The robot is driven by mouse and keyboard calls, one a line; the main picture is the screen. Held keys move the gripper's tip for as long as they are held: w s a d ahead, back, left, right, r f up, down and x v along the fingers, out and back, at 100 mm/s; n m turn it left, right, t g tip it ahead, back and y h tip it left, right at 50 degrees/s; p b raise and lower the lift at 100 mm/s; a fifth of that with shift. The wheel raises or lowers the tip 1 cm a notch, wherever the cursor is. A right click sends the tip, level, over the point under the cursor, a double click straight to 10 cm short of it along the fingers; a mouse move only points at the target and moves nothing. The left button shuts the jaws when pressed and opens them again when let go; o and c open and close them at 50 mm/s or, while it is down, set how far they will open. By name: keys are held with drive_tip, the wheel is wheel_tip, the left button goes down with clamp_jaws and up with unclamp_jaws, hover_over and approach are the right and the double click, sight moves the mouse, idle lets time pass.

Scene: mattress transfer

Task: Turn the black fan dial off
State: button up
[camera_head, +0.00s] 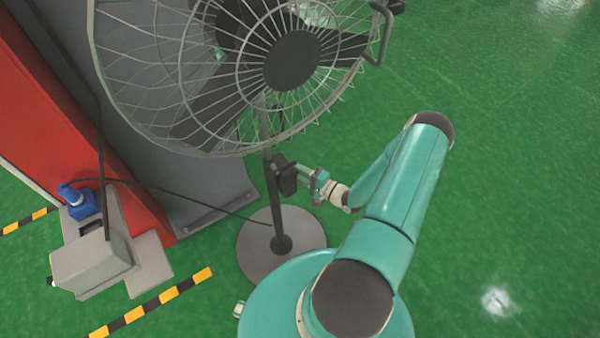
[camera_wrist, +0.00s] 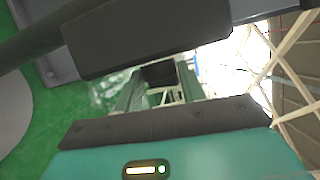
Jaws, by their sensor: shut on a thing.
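The fan (camera_head: 292,62) stands at the upper middle of the head view, with a wire cage and a dark pole on a round base (camera_head: 258,250). A black control box (camera_head: 285,175) is fixed to the pole. My gripper (camera_head: 303,174) reaches it from the right. In the wrist view the box (camera_wrist: 145,38) fills the top, and my gripper's fingers (camera_wrist: 160,88) are shut on a small black piece (camera_wrist: 160,73), which seems to be the dial. The dial is not distinguishable in the head view, and its setting cannot be read.
A grey box with a blue connector (camera_head: 82,203) stands at the left beside a red and grey machine frame (camera_head: 75,110). A black cable (camera_head: 185,190) runs to the fan pole. Yellow-black tape (camera_head: 155,300) marks the floor. Green floor at the right is clear.

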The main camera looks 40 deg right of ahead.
drive_tip(key=shift+w+f+n+t+y, duration=0.1)
drive_tip(key=shift+f+n+t+y, duration=0.15)
drive_tip(key=shift+n+t+y, duration=0.55)
drive_tip(key=shift+w+f+n+t+y, duration=0.1)
drive_tip(key=shift+f+n+t+y, duration=0.2)
drive_tip(key=shift+n+t+y, duration=0.5)
drive_tip(key=shift+f+n+t+y, duration=0.25)
drive_tip(key=shift+n+t+y, duration=0.2)
drive_tip(key=shift+t, duration=0.65)
drive_tip(key=o, duration=0.9)
drive_tip(key=shift+o, duration=0.2)
drive_tip(key=v, duration=1.3)
drive_tip(key=shift+f, duration=0.4)
drive_tip(key=shift+s+d, duration=0.15)
